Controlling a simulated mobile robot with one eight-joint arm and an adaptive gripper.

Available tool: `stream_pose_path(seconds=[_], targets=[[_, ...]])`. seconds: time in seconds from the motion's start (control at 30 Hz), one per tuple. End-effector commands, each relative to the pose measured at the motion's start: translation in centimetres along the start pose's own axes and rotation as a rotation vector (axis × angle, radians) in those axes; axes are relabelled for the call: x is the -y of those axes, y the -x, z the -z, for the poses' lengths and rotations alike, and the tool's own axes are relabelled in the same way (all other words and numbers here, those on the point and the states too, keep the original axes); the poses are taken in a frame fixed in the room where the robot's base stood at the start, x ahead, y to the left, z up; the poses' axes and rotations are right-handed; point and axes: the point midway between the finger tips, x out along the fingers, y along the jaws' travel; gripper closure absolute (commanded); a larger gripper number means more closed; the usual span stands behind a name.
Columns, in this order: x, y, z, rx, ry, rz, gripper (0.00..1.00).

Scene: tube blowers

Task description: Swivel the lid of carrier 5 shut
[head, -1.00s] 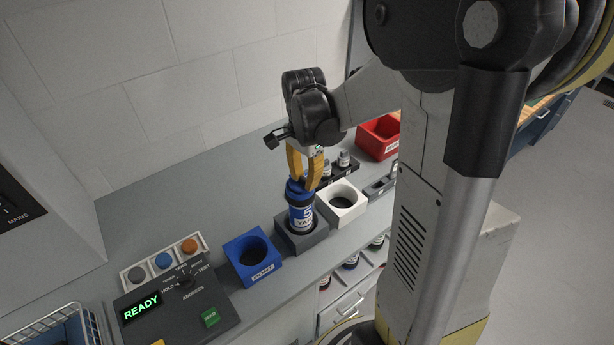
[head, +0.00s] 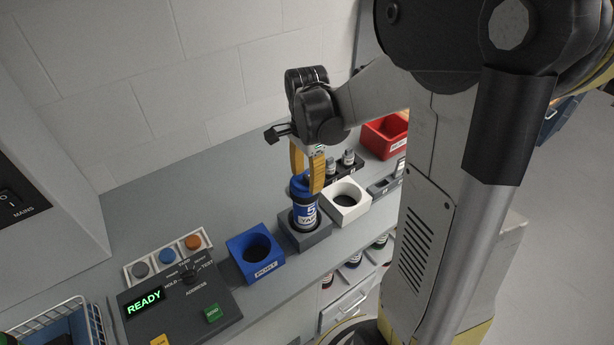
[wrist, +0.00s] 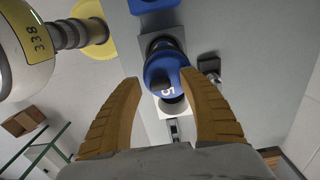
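Carrier 5 (head: 306,216), a dark tube with a blue top and a blue-and-white label marked 5, stands upright in the grey holder (head: 318,238). Its blue lid (head: 298,184) is at the top, partly hidden by a finger; it also shows in the wrist view (wrist: 160,66). A pale round area shows beside the lid there; I cannot tell whether it is the carrier's mouth. My gripper (head: 307,182) is open, pointing down at the carrier's top. In the wrist view its yellow fingers (wrist: 160,80) are spread to either side of the lid, with visible gaps.
The blue holder (head: 240,249) and white holder (head: 357,213) flank the grey one, both empty. A control panel (head: 180,310) reading READY is at the front left. Behind are a small dark rack with vials (head: 345,170) and a red bin (head: 375,135). The counter's back left is clear.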

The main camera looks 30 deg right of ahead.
Motion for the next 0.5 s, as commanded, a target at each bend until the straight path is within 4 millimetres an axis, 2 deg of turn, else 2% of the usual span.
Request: stream_pose_path(seconds=[0.3,0.37,0.5], targets=[[0.0,0.4,0.0,-0.001,0.0,0.0,0.51],[0.0,1.1,0.0,-0.001,0.0,0.0,0.51],[0.0,3.7,0.0,-0.001,0.0,0.0,0.51]])
